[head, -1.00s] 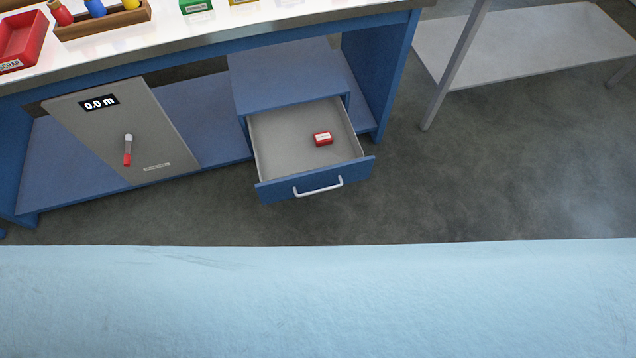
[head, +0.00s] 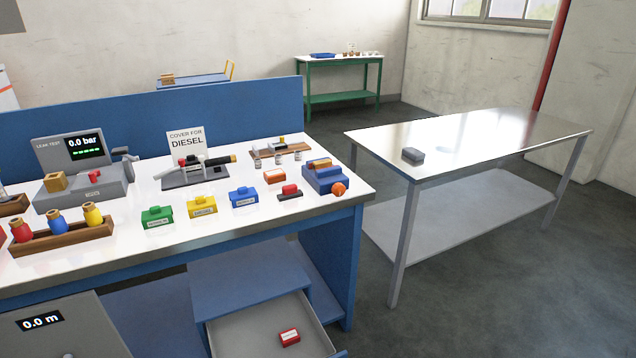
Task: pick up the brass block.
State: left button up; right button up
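A brass-coloured block (head: 56,182) sits on the left part of the grey leak test unit (head: 88,185), on the left of the workbench. It looks like a small cube and stands apart from the unit's screen, which reads 0.0 bar. A small red part (head: 92,175) is to its right on the same unit. Neither of my grippers shows in the head view.
The white bench top (head: 200,235) holds a wooden rack (head: 62,238) with coloured bottles, and green, yellow and blue boxes. An open drawer (head: 245,335) with a red box (head: 289,337) juts out below. A steel table (head: 470,140) stands right, with floor between.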

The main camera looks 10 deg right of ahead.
aim_at(327, 162)
jog(key=z, duration=1.7)
jog(key=i, duration=2.65)
jog(key=u, duration=3.9)
